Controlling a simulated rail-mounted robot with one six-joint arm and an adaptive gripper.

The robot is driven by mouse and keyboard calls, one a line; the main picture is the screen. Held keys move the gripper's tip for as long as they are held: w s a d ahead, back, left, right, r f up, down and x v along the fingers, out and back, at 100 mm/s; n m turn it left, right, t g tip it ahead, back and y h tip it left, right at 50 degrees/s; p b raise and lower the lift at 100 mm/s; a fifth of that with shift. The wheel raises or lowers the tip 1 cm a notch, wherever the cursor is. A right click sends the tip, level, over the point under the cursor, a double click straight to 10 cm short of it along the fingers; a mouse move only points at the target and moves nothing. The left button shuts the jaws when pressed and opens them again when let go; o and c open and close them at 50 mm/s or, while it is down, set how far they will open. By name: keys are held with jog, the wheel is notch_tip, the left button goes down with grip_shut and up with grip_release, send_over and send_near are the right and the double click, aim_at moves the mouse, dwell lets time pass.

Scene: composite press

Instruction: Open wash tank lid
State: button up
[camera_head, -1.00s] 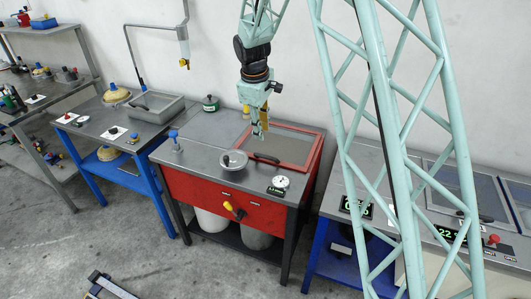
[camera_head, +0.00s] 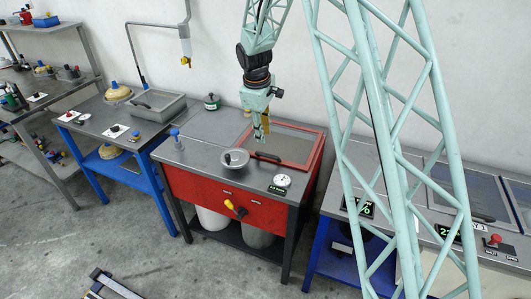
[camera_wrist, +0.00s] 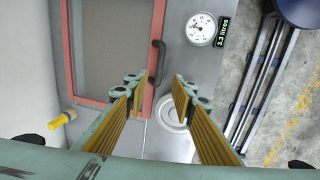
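The wash tank is a red cabinet (camera_head: 218,193) with a grey top. Its lid (camera_head: 297,144) is a grey panel in a red frame and lies flat, closed. The lid's black bar handle (camera_head: 267,157) is on its front edge. In the wrist view the lid (camera_wrist: 112,45) is at upper left, with the handle (camera_wrist: 156,62) just beyond the fingers. My gripper (camera_head: 264,137) points down above the handle. In the wrist view my gripper (camera_wrist: 158,88) is open and empty, its fingertips apart, with the handle's near end seen between them. The height gap is hard to judge.
A round metal cover (camera_head: 234,158) and a dial gauge (camera_head: 282,180) sit on the tank top close to the handle. A yellow-handled valve (camera_head: 235,209) sticks out in front. A blue-legged bench (camera_head: 115,130) stands left, another bench with readouts right.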

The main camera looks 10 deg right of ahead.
aim_at(266, 154)
jog(key=f, duration=0.3)
jog(key=w+d+f+b, duration=0.1)
jog(key=f, duration=0.7)
jog(key=shift+w+d+f+b, duration=0.2)
jog(key=shift+w+b, duration=0.1)
jog(key=shift+w, duration=0.1)
jog(key=shift+c, duration=0.2)
grip_shut()
